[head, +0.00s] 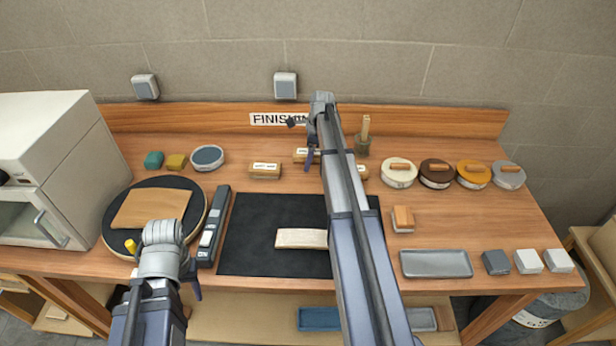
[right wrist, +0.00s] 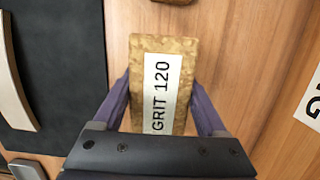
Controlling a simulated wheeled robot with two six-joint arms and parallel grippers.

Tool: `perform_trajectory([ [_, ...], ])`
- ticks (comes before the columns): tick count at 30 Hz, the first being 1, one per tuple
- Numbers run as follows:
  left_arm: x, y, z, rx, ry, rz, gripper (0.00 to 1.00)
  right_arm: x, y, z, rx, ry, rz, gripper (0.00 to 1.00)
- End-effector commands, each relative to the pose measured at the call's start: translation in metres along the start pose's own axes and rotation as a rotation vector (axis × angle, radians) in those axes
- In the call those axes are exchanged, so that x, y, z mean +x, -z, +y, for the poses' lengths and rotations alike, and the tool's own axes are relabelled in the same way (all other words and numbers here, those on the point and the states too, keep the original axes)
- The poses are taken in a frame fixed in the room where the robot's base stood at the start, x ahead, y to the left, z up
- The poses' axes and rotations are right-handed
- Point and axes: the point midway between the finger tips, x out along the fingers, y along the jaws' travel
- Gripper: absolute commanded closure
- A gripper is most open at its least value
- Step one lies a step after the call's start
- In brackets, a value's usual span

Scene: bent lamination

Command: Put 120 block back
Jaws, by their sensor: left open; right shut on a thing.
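The 120 block, a tan cork-like block with a white "GRIT 120" label (right wrist: 160,85), lies between the two purple fingers of my right gripper (right wrist: 163,105), which is shut on it. In the head view my right gripper (head: 311,158) is at the back of the bench near the FINISHING sign. A labelled block (head: 300,155) shows right at it, partly hidden by the arm. I cannot tell whether the held block touches the bench. My left gripper (head: 190,280) is open at the front left, near the round turntable.
Another labelled block (head: 265,171) sits left of my right gripper, and one (head: 362,172) is partly hidden to its right. A pale curved strip (head: 300,238) lies on the black mat (head: 260,215). Several round tins (head: 398,173) and a grey tray (head: 436,264) stand at right.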

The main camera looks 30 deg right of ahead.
Motion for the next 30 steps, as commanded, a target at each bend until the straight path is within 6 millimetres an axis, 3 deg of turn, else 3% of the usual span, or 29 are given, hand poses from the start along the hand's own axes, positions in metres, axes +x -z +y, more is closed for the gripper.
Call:
perform_trajectory([
  [1, 0.013, 0.001, 0.001, 0.0, 0.0, 0.0, 0.5, 0.013, 0.002, 0.0, 0.0, 0.0, 0.0, 0.86],
  [10, 0.018, 0.001, 0.002, 0.0, 0.0, 0.0, 0.5, 0.018, 0.003, 0.0, -0.001, 0.0, 0.0, 0.86],
  [19, 0.051, 0.003, 0.005, 0.0, 0.0, 0.0, 0.5, 0.051, 0.009, -0.001, -0.001, 0.0, 0.0, 0.86],
  [30, 0.052, 0.003, 0.005, 0.0, 0.0, 0.0, 0.5, 0.052, 0.009, -0.001, -0.001, 0.0, 0.0, 0.86],
])
